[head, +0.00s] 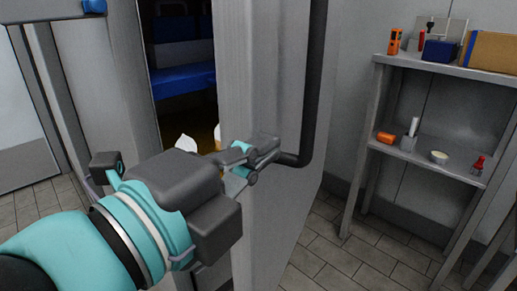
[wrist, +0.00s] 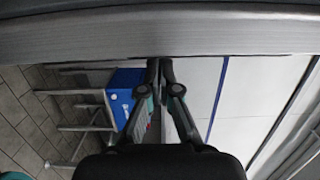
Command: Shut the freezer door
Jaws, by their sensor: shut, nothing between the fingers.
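The freezer door (head: 265,60) is a tall light-grey slab standing ajar in the middle of the head view, with a long dark handle (head: 315,80) on its right-hand face. The dark freezer opening (head: 180,30) shows to its left. My gripper (head: 262,150) is shut and empty, in front of the door at about the handle's lower end. In the wrist view my shut fingertips (wrist: 160,65) point at the grey door edge (wrist: 160,35), close under it. I cannot tell whether they touch the door.
Inside the opening is a blue shelf (head: 185,80) and white-and-orange items lower down, partly hidden by my arm. A grey metal rack (head: 430,145) with tools and boxes stands to the right. Tiled floor (head: 335,255) is clear between door and rack.

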